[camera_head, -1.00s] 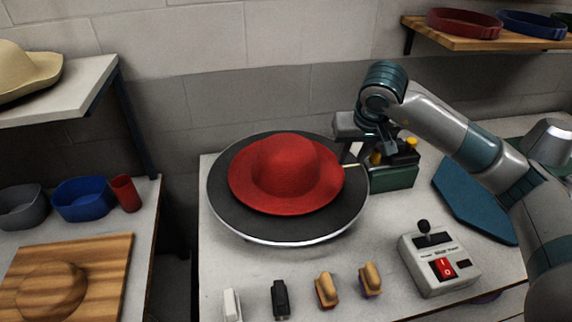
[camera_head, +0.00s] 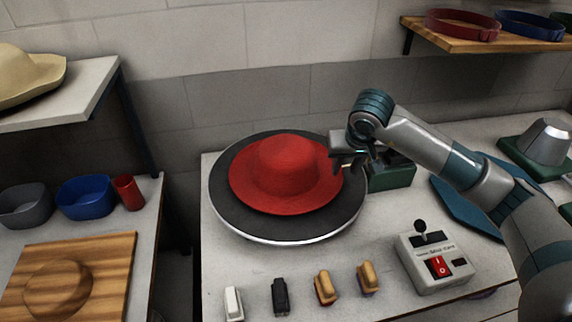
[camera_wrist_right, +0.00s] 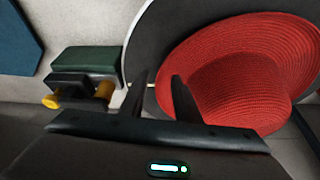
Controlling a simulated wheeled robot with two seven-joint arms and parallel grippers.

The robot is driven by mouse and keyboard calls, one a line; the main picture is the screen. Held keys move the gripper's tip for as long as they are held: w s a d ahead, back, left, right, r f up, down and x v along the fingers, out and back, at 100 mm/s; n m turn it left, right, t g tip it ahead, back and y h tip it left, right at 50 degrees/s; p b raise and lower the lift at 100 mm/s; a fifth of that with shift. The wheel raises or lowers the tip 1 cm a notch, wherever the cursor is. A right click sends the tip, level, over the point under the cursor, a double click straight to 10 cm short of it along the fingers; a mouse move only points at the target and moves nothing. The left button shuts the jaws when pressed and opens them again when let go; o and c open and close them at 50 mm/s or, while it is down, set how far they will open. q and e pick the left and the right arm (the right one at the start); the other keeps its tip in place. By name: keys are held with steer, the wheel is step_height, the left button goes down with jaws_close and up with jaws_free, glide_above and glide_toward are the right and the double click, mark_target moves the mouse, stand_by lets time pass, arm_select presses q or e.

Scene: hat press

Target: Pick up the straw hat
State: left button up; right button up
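A red hat (camera_head: 285,172) with a round crown and wide brim lies on a round black plate (camera_head: 235,214). In the right wrist view the hat (camera_wrist_right: 235,75) shows a woven, straw-like texture. A cream hat (camera_head: 28,78) sits on the upper left shelf, cut off by the picture edge. My right gripper (camera_head: 346,166) is at the right edge of the red hat's brim. In the right wrist view its two fingers (camera_wrist_right: 160,88) are apart, with the brim's edge showing between them; I cannot tell whether they touch it. My left gripper is out of view.
A switch box (camera_head: 434,262) stands front right. Several small brushes or blocks, including a black one (camera_head: 280,296), line the front. A dark green block (camera_head: 392,176) stands behind the gripper. Bowls and a wooden board (camera_head: 110,262) are on the left table.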

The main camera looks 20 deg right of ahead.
steer(key=shift+p+x, duration=0.3)
steer(key=shift+x, duration=1)
jaws_close()
